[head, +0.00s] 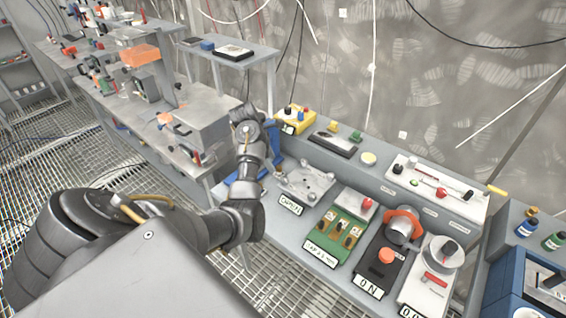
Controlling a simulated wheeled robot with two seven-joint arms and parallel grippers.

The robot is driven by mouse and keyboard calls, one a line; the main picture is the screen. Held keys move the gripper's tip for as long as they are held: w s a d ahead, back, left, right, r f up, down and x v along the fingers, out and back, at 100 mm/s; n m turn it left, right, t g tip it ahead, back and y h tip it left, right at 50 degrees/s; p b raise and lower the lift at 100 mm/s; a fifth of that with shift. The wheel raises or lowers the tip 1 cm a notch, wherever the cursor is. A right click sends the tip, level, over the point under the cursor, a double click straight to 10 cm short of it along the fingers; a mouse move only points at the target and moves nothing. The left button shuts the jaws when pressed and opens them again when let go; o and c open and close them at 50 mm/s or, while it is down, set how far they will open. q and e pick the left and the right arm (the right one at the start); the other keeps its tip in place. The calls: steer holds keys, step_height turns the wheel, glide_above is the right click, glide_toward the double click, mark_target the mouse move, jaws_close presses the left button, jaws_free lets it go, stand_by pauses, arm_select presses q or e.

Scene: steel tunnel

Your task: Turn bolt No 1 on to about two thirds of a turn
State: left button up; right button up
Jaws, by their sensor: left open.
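A pale metal plate (318,187) with several small raised parts, perhaps bolts, lies on the grey workbench behind a small label. I cannot tell which of these is bolt No 1; the numbers are too small to read. My left gripper (275,169) is by the left edge of the plate, partly hidden by my own arm. It is open, and I see nothing held in it. Whether it touches the plate or a bolt cannot be told. My right gripper is not in view.
A green panel (323,248) with a red knob is right of the plate. A yellow box (296,122) stands behind. Grated floor lies left of the bench.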

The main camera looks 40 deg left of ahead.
mark_target(284, 178)
arm_select(q)
steer(key=x, duration=1)
steer(key=shift+w+d+p, duration=0.15)
steer(key=shift+w+p, duration=0.2)
steer(key=shift+r, duration=0.1)
steer(key=c, duration=1)
